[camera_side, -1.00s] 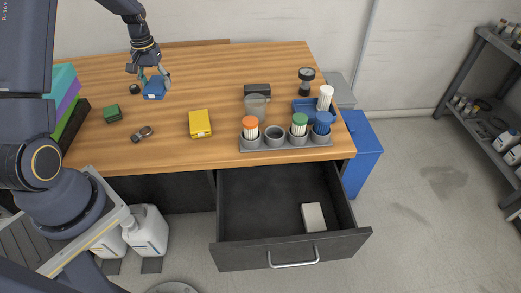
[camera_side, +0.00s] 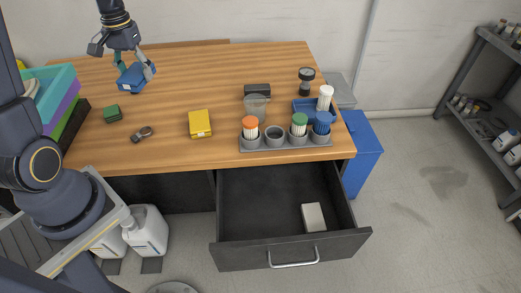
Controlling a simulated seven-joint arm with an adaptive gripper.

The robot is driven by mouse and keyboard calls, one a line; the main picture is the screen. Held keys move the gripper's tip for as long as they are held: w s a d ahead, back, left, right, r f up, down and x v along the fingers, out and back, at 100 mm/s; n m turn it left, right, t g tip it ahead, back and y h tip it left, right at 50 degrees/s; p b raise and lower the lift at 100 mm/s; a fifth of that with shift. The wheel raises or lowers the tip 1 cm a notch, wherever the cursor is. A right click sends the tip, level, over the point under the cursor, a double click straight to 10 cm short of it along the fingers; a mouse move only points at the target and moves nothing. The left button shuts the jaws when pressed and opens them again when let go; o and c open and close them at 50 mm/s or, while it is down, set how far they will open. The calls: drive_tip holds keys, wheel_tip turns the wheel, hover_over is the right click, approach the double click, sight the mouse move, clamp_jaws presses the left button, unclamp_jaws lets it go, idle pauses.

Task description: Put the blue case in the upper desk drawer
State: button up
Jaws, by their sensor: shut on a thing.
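The blue case (camera_side: 133,80) is a small blue box with a white label, at the back left of the desk in the side view. My gripper (camera_side: 134,70) is shut on it, with a finger on each side, and the case is tilted and appears raised above the desk top. The upper desk drawer (camera_side: 262,195) is pulled open at the front of the desk. A white box (camera_side: 313,217) lies in its right part, and the rest of its floor is bare.
Stacked coloured trays (camera_side: 62,105) are at the left.

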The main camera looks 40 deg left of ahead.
drive_tip(key=w+d+m, duration=0.7)
drive_tip(key=d+m, duration=0.2)
drive_tip(key=d, duration=0.2)
drive_tip(key=m, duration=2.4)
hover_over(283, 232)
wheel_tip(283, 232, down, 39)
drive_tip(key=shift+f, duration=0.15)
drive_tip(key=shift+s+f, duration=0.1)
drive_tip(key=shift+f, duration=0.05)
drive_tip(key=o, duration=1.2)
